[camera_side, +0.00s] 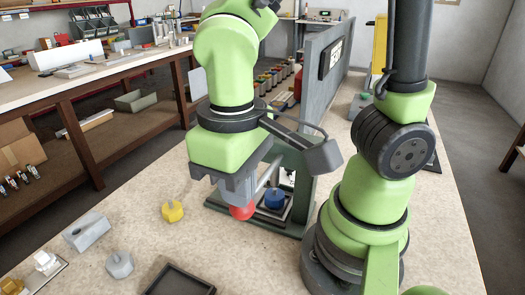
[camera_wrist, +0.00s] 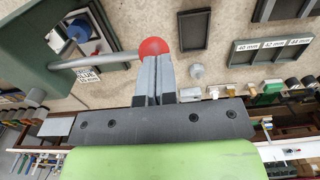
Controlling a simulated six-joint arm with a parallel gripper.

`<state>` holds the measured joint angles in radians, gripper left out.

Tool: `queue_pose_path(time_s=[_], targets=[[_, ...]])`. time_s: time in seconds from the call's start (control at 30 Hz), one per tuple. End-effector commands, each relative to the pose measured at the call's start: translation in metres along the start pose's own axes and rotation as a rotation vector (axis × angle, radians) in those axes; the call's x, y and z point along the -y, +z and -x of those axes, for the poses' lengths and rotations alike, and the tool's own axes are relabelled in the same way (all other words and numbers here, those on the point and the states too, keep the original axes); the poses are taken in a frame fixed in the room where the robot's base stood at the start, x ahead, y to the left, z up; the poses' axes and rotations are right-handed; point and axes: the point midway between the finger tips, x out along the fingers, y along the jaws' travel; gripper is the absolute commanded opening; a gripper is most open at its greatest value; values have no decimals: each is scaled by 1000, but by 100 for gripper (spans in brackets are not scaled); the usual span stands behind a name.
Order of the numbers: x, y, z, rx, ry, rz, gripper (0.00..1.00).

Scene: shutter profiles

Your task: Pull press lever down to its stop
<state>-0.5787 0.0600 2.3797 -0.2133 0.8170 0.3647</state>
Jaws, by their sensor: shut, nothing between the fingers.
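The press lever is a grey rod (camera_side: 268,172) with a red ball knob (camera_side: 242,212). It slopes down from the dark green press (camera_side: 300,185) to the knob. A blue piece (camera_side: 274,198) sits in the press. In the wrist view the rod (camera_wrist: 100,60) runs left from the knob (camera_wrist: 154,47) to the press (camera_wrist: 38,42), with the blue piece (camera_wrist: 77,30) beyond it. My gripper (camera_side: 234,200) is shut and empty, its fingertips at the knob. In the wrist view the fingertips (camera_wrist: 155,62) overlap the knob's lower edge; I cannot tell whether they touch it.
A yellow piece (camera_side: 172,211), a grey piece (camera_side: 120,264) and a grey block (camera_side: 86,232) stand left of the press. A black tray (camera_side: 180,281) lies in front. A grey panel (camera_side: 318,75) rises behind the press. A size-labelled tray (camera_wrist: 270,58) shows in the wrist view.

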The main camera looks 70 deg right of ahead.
Motion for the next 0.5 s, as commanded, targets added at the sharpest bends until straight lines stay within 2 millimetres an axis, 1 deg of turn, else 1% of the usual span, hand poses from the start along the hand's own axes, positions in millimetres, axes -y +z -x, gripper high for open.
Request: queue_pose_path(time_s=[0.5], targets=[[0, -1, 39, -4, -2, 0, 0]])
